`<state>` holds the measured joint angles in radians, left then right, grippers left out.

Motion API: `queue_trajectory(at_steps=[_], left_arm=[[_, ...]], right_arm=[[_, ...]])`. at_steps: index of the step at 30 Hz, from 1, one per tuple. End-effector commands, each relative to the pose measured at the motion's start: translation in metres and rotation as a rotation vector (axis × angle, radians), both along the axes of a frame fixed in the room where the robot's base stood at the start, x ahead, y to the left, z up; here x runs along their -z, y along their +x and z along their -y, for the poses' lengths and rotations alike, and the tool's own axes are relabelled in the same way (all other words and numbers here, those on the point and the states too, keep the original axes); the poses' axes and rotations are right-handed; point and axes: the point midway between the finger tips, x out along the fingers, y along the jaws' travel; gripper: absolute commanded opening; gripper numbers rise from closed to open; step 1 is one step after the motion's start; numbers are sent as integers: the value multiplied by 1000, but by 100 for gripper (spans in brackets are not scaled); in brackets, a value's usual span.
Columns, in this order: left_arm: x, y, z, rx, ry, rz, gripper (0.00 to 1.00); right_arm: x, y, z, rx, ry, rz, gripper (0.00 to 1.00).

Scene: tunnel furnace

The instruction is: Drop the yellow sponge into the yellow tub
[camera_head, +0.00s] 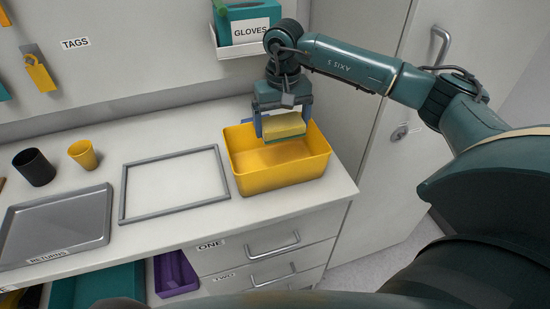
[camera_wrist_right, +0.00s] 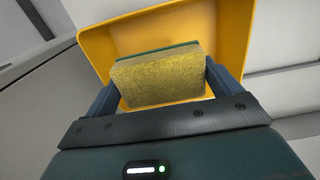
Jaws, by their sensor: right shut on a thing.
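The yellow sponge (camera_head: 284,125) has a thin green layer on its underside in the head view. My right gripper (camera_head: 283,122) is shut on it, a finger on each side. The sponge also shows between the fingers in the right wrist view (camera_wrist_right: 160,77). The yellow tub (camera_head: 285,180) is an open rectangular bin at the right end of the counter. The gripper holds the sponge above the tub's opening, toward its back side. The visible part of the tub's inside is empty; the sponge hides some of it. My left gripper is not in view.
A grey rectangular frame (camera_head: 124,198) lies left of the tub. A grey RETURNS tray (camera_head: 100,236), a black cup (camera_head: 35,168) and a yellow cup (camera_head: 84,155) stand further left. A teal GLOVES box (camera_head: 235,13) sits in a wall holder behind. Drawers (camera_head: 280,243) are below the counter.

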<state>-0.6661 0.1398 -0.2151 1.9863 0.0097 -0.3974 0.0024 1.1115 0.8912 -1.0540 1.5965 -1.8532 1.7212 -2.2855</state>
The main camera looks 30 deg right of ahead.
Motion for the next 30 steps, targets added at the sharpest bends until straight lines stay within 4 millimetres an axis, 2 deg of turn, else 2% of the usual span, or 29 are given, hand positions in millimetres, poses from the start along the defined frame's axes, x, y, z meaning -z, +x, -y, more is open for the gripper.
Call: queue_trajectory(at_steps=[1,7,18,19,21,22,30], left_arm=[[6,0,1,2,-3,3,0],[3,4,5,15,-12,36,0],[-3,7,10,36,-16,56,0],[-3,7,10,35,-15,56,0],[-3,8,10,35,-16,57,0],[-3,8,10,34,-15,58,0],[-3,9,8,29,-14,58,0]], right_arm=[[11,0,0,0,0,-1,69],[33,0,0,-1,0,-2,69],[38,0,0,-1,0,-1,69],[38,0,0,-1,0,-1,92],[38,0,0,-1,0,-1,97],[38,0,0,-1,0,-1,100],[37,0,0,-1,0,0,100]])
